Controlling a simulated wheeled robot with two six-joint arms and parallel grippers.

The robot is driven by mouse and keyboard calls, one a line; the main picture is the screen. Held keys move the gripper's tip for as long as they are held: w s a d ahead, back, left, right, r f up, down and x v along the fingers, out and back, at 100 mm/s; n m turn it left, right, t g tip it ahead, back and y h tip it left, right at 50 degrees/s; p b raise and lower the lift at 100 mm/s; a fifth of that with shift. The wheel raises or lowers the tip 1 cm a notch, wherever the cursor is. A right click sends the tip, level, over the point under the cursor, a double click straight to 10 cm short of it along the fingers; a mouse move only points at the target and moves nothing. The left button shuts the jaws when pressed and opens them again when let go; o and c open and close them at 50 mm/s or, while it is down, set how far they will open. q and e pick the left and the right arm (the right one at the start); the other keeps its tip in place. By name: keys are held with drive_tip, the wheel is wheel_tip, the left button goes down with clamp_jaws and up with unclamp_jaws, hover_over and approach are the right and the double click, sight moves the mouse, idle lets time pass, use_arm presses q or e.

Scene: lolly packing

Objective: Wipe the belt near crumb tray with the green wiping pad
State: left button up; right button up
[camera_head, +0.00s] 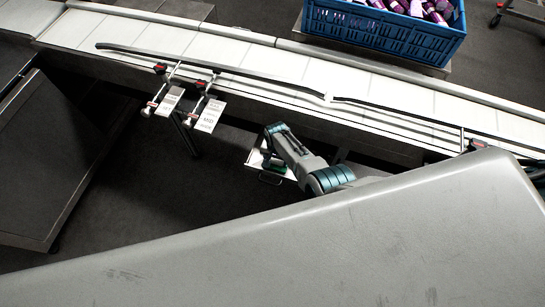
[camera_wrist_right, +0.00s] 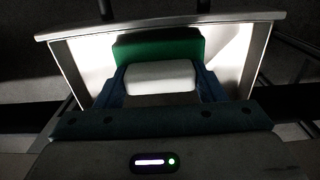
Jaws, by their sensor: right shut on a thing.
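In the right wrist view, the green wiping pad (camera_wrist_right: 158,48) has a pale grey grip block (camera_wrist_right: 162,77) on its near side. My right gripper (camera_wrist_right: 162,84) is shut on this block, with a blue finger on each side. The pad is at a shallow pale tray (camera_wrist_right: 254,58), which looks like the crumb tray; I cannot tell whether it touches the tray. In the head view, this tray (camera_head: 256,158) hangs below the near side of the white belt (camera_head: 240,53), and my right arm reaches over it. The arm hides most of the pad. My left gripper is out of view.
Two red-handled clamps (camera_head: 205,86) with white printed tags (camera_head: 210,115) sit on the belt's near edge. A dark rail (camera_head: 220,68) runs along the belt. A blue crate (camera_head: 380,32) of purple packs stands behind it. A large grey surface (camera_head: 330,245) fills the foreground.

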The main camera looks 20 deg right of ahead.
drive_tip(key=shift+s+d+r+p, duration=0.1)
drive_tip(key=shift+s+d+p, duration=0.2)
drive_tip(key=shift+s+d, duration=0.2)
drive_tip(key=shift+d, duration=0.1)
drive_tip(key=shift+d, duration=0.1)
drive_tip(key=shift+s+d+p, duration=0.4)
drive_tip(key=shift+s+d, duration=0.35)
drive_tip(key=shift+d, duration=0.35)
drive_tip(key=shift+f, duration=0.2)
drive_tip(key=shift+w+a+b, duration=0.4)
drive_tip(key=shift+a+b, duration=0.05)
drive_tip(key=shift+a, duration=0.25)
drive_tip(key=shift+w+a+r, duration=0.1)
drive_tip(key=shift+w+a, duration=0.35)
drive_tip(key=shift+a, duration=0.15)
